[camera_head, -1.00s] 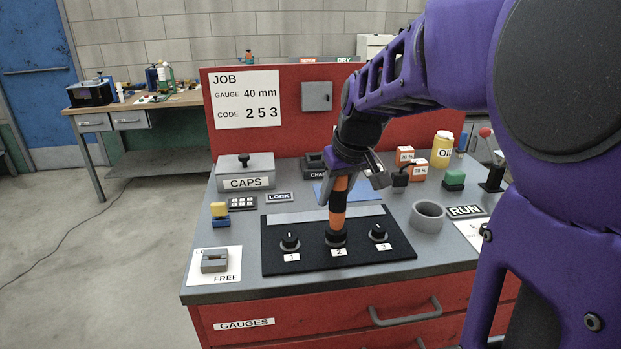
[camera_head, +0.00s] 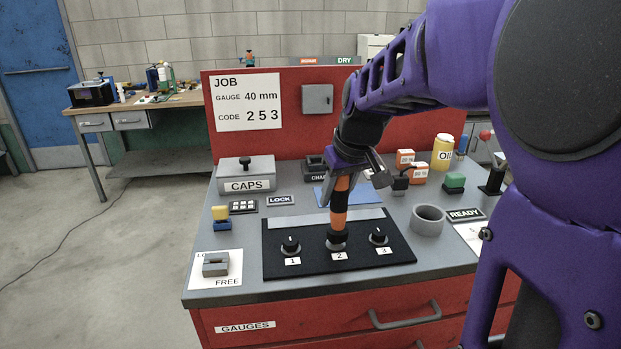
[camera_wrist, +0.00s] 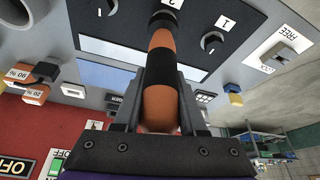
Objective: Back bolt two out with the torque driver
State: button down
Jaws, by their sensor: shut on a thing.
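The torque driver (camera_head: 339,215) has an orange and black handle and stands nearly upright. My gripper (camera_head: 343,173) is shut on its upper part. In the wrist view the driver (camera_wrist: 160,95) lies between the two fingers (camera_wrist: 158,92). Its lower end is over position two on the black plate (camera_head: 290,265), just behind the label 2 (camera_head: 339,256). Bolt one (camera_head: 290,245) and bolt three (camera_head: 378,237) stand on either side, each with a dark knob-like top.
A grey block (camera_head: 215,265) sits on the LOCK/FREE card at front left. A CAPS box (camera_head: 246,177), orange boxes (camera_head: 419,172) and an oil can (camera_head: 443,152) stand farther back.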

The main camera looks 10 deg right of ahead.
notch_tip(320, 180, up, 4)
jog(key=shift+f+p, duration=0.1)
jog(key=shift+p, duration=1.1)
jog(key=shift+w+d, duration=0.1)
